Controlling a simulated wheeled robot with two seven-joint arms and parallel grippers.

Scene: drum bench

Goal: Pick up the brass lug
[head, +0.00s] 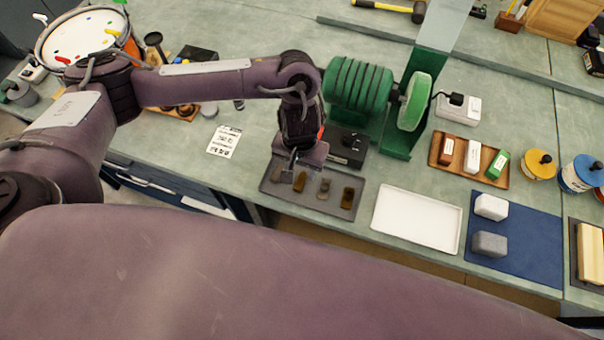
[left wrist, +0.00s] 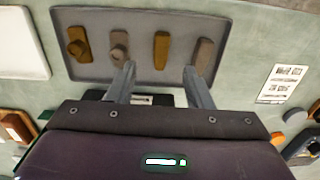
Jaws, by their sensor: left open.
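Several small lugs lie in a row on a dark grey tray (head: 332,206), which also shows in the left wrist view (left wrist: 140,78). The most brass-coloured one, a long golden lug (left wrist: 161,49), is second from the right in the left wrist view; in the head view it is the lug (head: 300,181) second from the left. My left gripper (left wrist: 159,68) is open and empty over the tray, its fingers apart on either side of that lug's line. In the head view the left gripper (head: 290,163) partly hides the leftmost lug. My right gripper is not in view.
A white tray (head: 417,219) stands right of the grey tray, then a blue mat (head: 515,250) with two blocks. A printed card (head: 224,141) lies to the left.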

